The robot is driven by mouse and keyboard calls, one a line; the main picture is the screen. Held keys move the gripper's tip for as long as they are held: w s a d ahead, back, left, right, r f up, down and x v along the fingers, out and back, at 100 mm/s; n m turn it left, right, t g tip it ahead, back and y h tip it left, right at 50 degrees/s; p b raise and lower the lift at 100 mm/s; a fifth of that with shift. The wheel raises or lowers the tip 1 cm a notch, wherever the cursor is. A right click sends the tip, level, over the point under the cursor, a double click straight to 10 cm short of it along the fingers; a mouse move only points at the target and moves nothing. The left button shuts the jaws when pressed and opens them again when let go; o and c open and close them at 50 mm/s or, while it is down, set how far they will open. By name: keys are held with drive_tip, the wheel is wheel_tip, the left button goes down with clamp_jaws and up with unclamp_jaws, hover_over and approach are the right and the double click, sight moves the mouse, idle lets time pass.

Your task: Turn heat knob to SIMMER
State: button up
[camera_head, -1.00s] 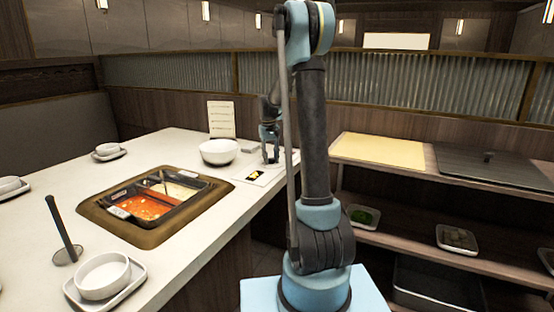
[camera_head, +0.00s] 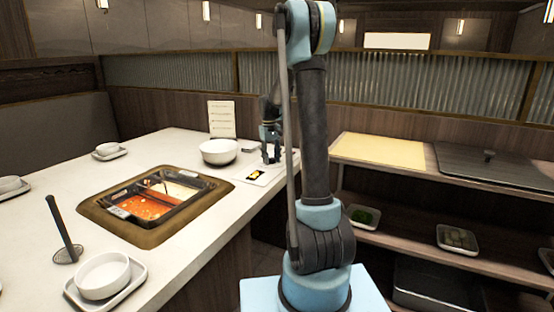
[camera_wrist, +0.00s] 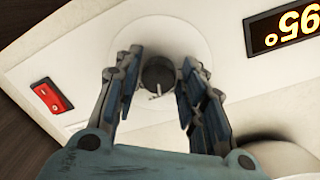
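The heat knob (camera_wrist: 155,74) is dark and round with a pale pointer line, set in a white round dial on a white panel (camera_wrist: 90,35) in the wrist view. My gripper (camera_wrist: 153,80) has its two fingers spread, one on each side of the knob, with a gap at least on the left. I cannot tell whether the right finger touches it. In the head view my gripper (camera_head: 271,155) points down over the panel at the table's right edge; the knob is hidden there. The lit display (camera_wrist: 285,28) reads 95° upside down. No SIMMER mark is legible.
A red switch (camera_wrist: 50,95) sits left of the knob in the wrist view. A white bowl (camera_head: 219,151) and an upright card (camera_head: 221,118) stand beside my gripper. The divided pot (camera_head: 157,197) with red and pale broth is sunk in the table nearer the front.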

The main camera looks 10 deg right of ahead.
sight(270, 158)
idle(0.3)
drive_tip(key=r, duration=1.2)
drive_tip(key=shift+a, duration=0.35)
drive_tip(key=shift+s, duration=0.1)
drive_tip(key=s+d+m+t, duration=0.1)
drive_tip(key=s+d+m, duration=0.15)
drive_tip(key=s, duration=2.15)
drive_tip(key=shift+m+t+y, duration=0.3)
drive_tip(key=shift+m+t, duration=0.15)
drive_tip(key=shift+t, duration=0.05)
drive_tip(key=s+f, duration=0.5)
drive_tip(key=s, duration=0.1)
drive_tip(key=s+f, duration=0.4)
drive_tip(key=s, duration=0.3)
drive_tip(key=s+d+f, duration=0.1)
drive_tip(key=s+f, duration=0.4)
drive_tip(key=s, duration=0.1)
drive_tip(key=shift+s+d+f, duration=0.1)
drive_tip(key=shift+s+f, duration=0.2)
